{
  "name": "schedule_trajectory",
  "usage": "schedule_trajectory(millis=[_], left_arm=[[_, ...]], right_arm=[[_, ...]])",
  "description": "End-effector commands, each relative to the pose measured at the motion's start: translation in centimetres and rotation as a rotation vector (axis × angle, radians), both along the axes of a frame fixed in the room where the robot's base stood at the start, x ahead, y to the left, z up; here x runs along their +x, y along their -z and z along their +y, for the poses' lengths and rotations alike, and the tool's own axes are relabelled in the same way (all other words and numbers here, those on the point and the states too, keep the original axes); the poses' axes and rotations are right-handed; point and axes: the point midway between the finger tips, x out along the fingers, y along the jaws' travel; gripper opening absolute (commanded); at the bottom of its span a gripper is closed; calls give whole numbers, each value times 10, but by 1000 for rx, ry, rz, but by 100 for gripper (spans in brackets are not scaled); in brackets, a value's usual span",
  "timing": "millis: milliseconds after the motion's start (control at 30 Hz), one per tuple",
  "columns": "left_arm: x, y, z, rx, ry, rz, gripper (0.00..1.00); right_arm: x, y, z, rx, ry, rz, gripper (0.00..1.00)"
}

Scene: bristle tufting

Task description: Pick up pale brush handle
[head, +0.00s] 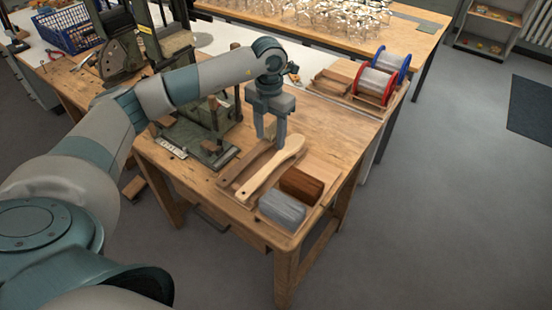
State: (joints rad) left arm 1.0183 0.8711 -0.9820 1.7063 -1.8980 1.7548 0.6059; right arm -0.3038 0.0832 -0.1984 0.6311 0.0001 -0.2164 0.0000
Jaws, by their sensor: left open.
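The pale brush handle (268,172) lies on the wooden table, its wide end at the upper right and its narrow end with a hole at the lower left. A darker brown handle (239,172) lies beside it on the left. My left gripper (271,139) points down at the upper ends of the two handles, and its jaws are open. One finger overlaps the pale handle's wide end in the picture; I cannot tell whether it touches. My right gripper is not in view.
A brown bristle bundle (302,185) and a grey one (282,209) sit near the table's front corner. A dark green metal fixture (207,143) stands left of the handles. Red and blue spools (376,86) stand at the back right. The table (335,128) is clear right of my gripper.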

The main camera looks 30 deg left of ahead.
Motion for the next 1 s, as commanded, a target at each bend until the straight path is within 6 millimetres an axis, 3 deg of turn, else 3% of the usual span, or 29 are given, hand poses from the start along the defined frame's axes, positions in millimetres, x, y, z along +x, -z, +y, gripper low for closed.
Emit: schedule_trajectory(millis=[67,400,800,1000], left_arm=[[-2,13,0,1,1,5,48],[-1,57,0,1,1,1,48],[-1,61,0,0,1,1,48],[-3,70,0,0,1,3,48]], right_arm=[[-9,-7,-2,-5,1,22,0],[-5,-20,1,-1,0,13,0],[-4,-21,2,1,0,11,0],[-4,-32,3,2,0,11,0]])
